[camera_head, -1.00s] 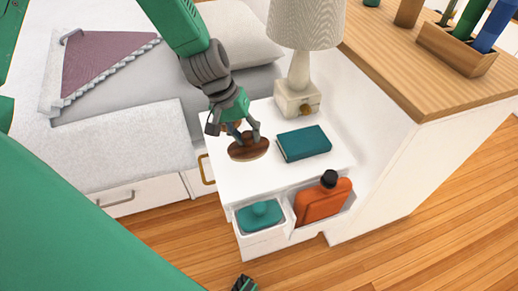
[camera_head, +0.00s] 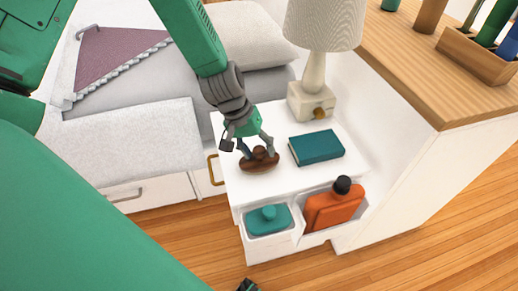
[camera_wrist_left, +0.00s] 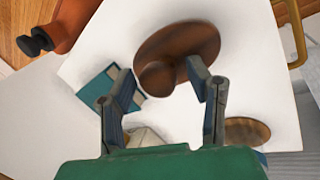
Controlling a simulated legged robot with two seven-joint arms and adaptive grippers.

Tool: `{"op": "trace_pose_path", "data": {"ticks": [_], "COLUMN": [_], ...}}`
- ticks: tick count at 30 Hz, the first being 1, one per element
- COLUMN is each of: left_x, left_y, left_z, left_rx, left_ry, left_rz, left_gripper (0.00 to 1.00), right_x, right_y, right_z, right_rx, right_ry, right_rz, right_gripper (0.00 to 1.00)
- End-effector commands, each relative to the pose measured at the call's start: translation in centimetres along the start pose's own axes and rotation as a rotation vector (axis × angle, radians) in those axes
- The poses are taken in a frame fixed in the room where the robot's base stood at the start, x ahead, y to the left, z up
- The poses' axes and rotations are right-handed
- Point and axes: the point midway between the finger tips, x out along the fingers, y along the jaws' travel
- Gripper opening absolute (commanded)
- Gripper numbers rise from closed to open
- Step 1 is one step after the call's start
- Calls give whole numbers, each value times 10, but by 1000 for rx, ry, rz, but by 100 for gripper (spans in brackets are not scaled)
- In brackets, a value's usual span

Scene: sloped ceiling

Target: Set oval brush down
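The oval brush (camera_head: 259,164), dark brown wood with a raised grip, is at the front left of the white nightstand top (camera_head: 290,182). It appears to rest flat on it. In the left wrist view the brush (camera_wrist_left: 188,42) lies just beyond the fingertips, its grip between them. My left gripper (camera_head: 257,147) is right over the brush, fingers spread to either side of the grip. In the left wrist view the gripper (camera_wrist_left: 162,72) looks open, with a gap beside the grip; light contact on one side cannot be ruled out. My right gripper is not clearly visible.
A teal book (camera_head: 317,147) lies right of the brush, with a lamp (camera_head: 312,85) behind. Open front compartments hold a teal lidded item (camera_head: 268,220) and an orange bottle (camera_head: 333,208). A second brown oval thing (camera_wrist_left: 247,131) shows in the wrist view. A bed (camera_head: 130,140) stands left.

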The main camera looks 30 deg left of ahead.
Motion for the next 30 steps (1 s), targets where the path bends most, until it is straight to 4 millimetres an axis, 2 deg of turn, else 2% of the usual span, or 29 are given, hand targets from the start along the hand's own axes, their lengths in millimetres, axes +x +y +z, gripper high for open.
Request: {"op": "trace_pose_path", "data": {"ticks": [8, 11, 21, 25, 30], "left_x": [-6, -20, -93, -111, -122], "left_y": [1, 2, 2, 2, 1], "left_z": [0, -1, -1, -1, 0], "left_rx": [1, 1, 0, 2, 1], "left_ry": [1, 4, 4, 2, -1], "left_rz": [0, 0, 1, 0, 0], "left_gripper": [45, 45, 45, 45, 45], "right_x": [-2, -7, -30, -35, -38], "right_y": [0, 0, 0, 0, 0], "right_z": [0, 0, -2, -2, -2], "right_rx": [0, 0, 0, 0, 0], "right_ry": [0, 0, 0, 0, 0], "right_rz": [0, 0, 0, 0, 0], "right_gripper": [40, 40, 40, 40, 40]}}
